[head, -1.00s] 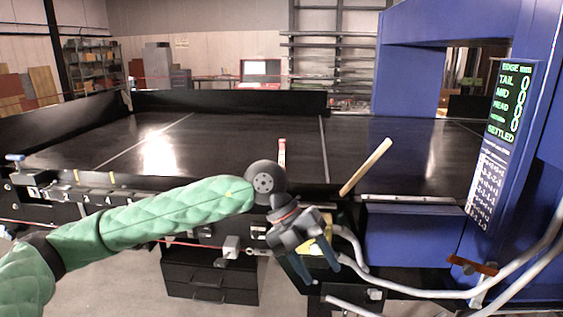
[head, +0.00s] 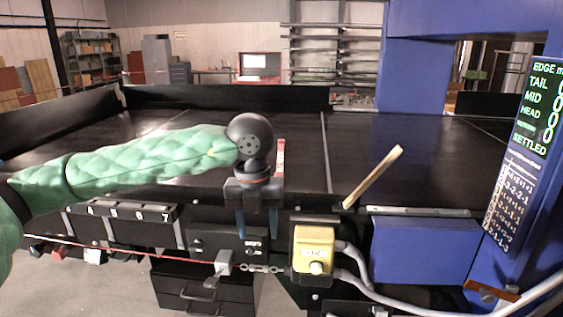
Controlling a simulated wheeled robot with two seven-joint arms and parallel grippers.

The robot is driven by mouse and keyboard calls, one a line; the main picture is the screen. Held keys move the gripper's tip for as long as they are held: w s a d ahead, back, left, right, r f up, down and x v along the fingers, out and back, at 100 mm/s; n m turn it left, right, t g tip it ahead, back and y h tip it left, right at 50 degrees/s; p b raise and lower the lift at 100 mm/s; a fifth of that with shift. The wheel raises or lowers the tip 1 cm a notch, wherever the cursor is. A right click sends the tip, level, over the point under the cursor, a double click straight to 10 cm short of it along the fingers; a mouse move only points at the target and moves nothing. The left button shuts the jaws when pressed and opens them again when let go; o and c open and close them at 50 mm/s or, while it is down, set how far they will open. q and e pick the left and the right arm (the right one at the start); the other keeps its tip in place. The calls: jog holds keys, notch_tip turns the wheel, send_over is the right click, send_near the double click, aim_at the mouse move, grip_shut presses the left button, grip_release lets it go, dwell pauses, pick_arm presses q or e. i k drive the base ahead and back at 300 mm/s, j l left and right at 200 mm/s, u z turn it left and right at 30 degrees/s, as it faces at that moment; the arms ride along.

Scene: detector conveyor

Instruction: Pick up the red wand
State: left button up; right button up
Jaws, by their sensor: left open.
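My right gripper is not in view.
A pale wooden stick (head: 374,177) leans up at the table edge to the right. A yellow box (head: 314,250) with a knob and grey hoses sits below right of the gripper. A blue machine frame (head: 413,85) and a display panel (head: 528,140) stand at right. The black tabletop (head: 200,158) is largely clear.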

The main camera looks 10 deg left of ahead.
aim_at(280, 143)
jog(key=i, duration=1.7)
